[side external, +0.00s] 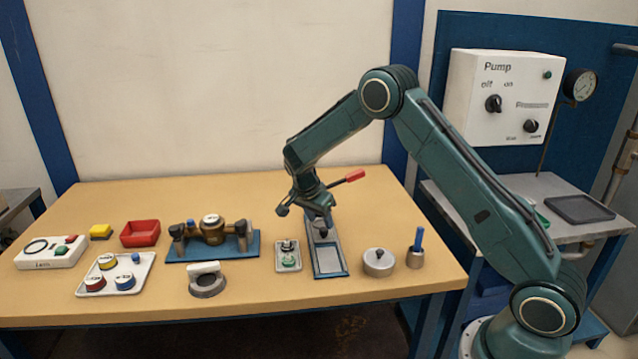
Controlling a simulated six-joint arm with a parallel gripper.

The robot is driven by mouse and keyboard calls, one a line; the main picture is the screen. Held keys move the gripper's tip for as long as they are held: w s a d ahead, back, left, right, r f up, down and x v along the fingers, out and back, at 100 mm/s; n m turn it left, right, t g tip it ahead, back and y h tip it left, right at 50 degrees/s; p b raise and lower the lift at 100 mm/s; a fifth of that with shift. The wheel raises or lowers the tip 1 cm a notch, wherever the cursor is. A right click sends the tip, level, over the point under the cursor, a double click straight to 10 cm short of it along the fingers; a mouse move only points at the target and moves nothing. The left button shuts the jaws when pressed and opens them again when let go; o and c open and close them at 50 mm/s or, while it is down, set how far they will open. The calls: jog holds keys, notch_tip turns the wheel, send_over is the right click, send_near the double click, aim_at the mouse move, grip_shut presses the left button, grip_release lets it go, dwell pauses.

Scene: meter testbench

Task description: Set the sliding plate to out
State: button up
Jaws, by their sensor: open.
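The sliding plate (328,259) is a grey panel in a long, narrow blue-edged frame on the table, right of the middle. My gripper (319,226) is over the far part of this frame, pointing down, and is open. It hides that end of the frame. I cannot tell whether its fingers touch the plate or a handle on it, nor how far the plate is slid.
A red-handled lever (348,178) sticks out just behind my gripper. A small green-buttoned unit (288,256) stands close left of the frame. The table's front edge is near.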

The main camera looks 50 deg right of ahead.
aim_at(324, 229)
jog(key=shift+x, duration=2.05)
jog(key=shift+c, duration=0.5)
grip_shut()
